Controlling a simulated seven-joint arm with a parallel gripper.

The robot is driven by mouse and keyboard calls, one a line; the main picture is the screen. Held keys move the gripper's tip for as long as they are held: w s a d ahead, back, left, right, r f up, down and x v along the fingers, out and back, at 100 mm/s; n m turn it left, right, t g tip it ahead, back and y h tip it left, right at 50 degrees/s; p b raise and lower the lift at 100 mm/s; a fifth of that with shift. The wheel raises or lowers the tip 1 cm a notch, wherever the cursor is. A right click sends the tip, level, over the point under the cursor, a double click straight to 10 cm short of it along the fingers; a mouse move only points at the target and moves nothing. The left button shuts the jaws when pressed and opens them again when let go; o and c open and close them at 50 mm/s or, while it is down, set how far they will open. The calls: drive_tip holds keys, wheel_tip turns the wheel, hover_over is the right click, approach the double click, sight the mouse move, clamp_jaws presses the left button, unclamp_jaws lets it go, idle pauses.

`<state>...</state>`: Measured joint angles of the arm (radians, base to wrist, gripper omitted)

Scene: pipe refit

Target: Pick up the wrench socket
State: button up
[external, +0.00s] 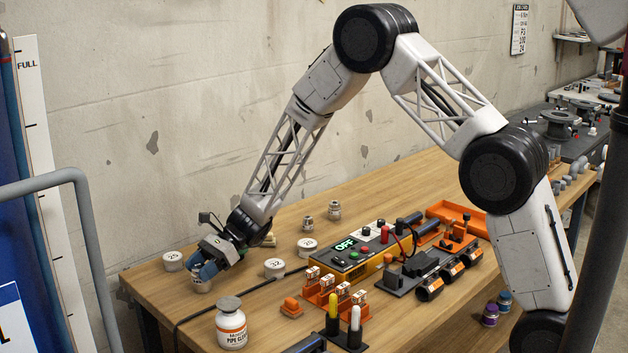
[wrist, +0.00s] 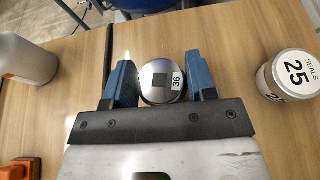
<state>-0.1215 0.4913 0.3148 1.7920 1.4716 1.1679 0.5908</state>
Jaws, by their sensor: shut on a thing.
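The wrench socket (wrist: 162,80) is a round silver piece with a dark square in its top and a "36" label. In the wrist view it sits between the blue fingers of my gripper (wrist: 162,88), which is shut on it. In the external view my gripper (external: 203,270) points down near the left end of the wooden table. Only a pale lower part of the held piece (external: 201,286) shows below the fingers there. I cannot tell whether it touches the table.
A tin marked 25 (external: 172,261) stands close beside my gripper, and also shows in the wrist view (wrist: 292,76). A tin marked 32 (external: 274,268), a white jar (external: 231,326) and an orange-yellow control box (external: 352,262) stand to the right. A black cable (external: 222,303) crosses the table.

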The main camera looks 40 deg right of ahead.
sight(200, 267)
drive_tip(key=shift+r, duration=0.2)
drive_tip(key=shift+r, duration=1.4)
drive_tip(key=shift+s+d+r, duration=0.1)
drive_tip(key=shift+s+r, duration=0.1)
drive_tip(key=shift+s, duration=0.05)
drive_tip(key=s+d, duration=0.2)
drive_tip(key=s, duration=0.5)
drive_tip(key=s+d+r, duration=0.1)
drive_tip(key=s+d, duration=0.1)
drive_tip(key=s, duration=0.5)
drive_tip(key=shift+s+d+r, duration=0.2)
drive_tip(key=shift+s+d, duration=0.15)
drive_tip(key=shift+r, duration=0.15)
